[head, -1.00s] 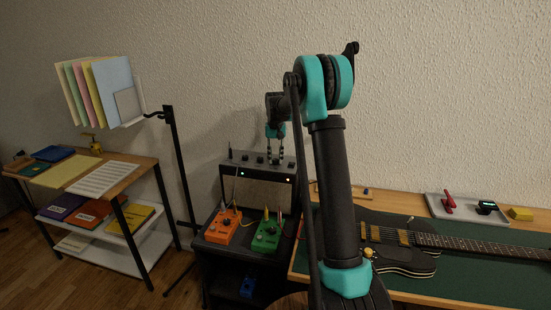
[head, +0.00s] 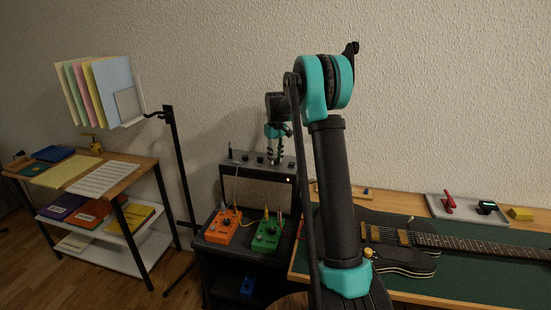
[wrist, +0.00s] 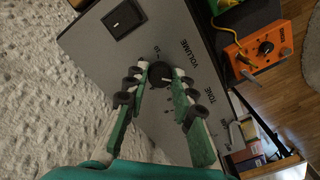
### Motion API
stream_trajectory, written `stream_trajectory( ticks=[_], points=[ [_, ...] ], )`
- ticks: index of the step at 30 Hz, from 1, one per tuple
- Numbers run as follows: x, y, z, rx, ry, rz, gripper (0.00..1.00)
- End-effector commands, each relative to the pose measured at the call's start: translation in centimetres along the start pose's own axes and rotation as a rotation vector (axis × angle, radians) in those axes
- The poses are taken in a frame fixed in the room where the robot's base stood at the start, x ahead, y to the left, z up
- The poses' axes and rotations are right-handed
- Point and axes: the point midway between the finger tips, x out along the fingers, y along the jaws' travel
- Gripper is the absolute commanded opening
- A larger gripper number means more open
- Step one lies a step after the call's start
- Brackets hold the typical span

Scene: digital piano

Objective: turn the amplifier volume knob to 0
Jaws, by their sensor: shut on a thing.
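The amplifier (head: 257,190) is a dark box with a grille, standing below my gripper. Its grey top panel (wrist: 95,55) fills much of the wrist view, with the words VOLUME and TONE printed on it. The volume knob (wrist: 158,78) is black with a pale pointer mark, beside the word VOLUME. My gripper (wrist: 160,74) is shut on this knob, one finger on each side. It also shows in the head view (head: 275,153), reaching down onto the panel from above. The fingers cover part of the knob's rim, and its exact scale reading is too small to tell.
A black rocker switch (wrist: 123,19) lies on the panel. An orange pedal (head: 223,227) and a green pedal (head: 267,236) stand in front of the amplifier. A music stand (head: 176,160) is to the left. An electric guitar (head: 400,245) lies on the table at right.

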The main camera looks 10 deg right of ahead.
Motion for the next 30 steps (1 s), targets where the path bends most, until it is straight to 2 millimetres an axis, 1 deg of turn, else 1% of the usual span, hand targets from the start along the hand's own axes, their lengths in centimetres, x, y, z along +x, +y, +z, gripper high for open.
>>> stream_trajectory(
  ticks=[10,11,15,16,25,28,30],
  points=[
    [0.0,0.0,0.0,-0.002,0.0,0.0,0.0],
    [0.0,0.0,0.0,-0.002,0.0,0.0,0.27],
    [0.0,0.0,0.0,-0.001,0.0,0.0,0.45],
    [0.0,0.0,0.0,-0.001,0.0,0.0,0.46],
    [-0.2,0.0,0.0,-0.001,0.0,0.0,0.46],
    [-0.9,0.0,0.0,-0.001,0.0,0.0,0.46],
    [-1.9,0.0,0.0,-0.001,0.0,0.0,0.46]
  ],
)
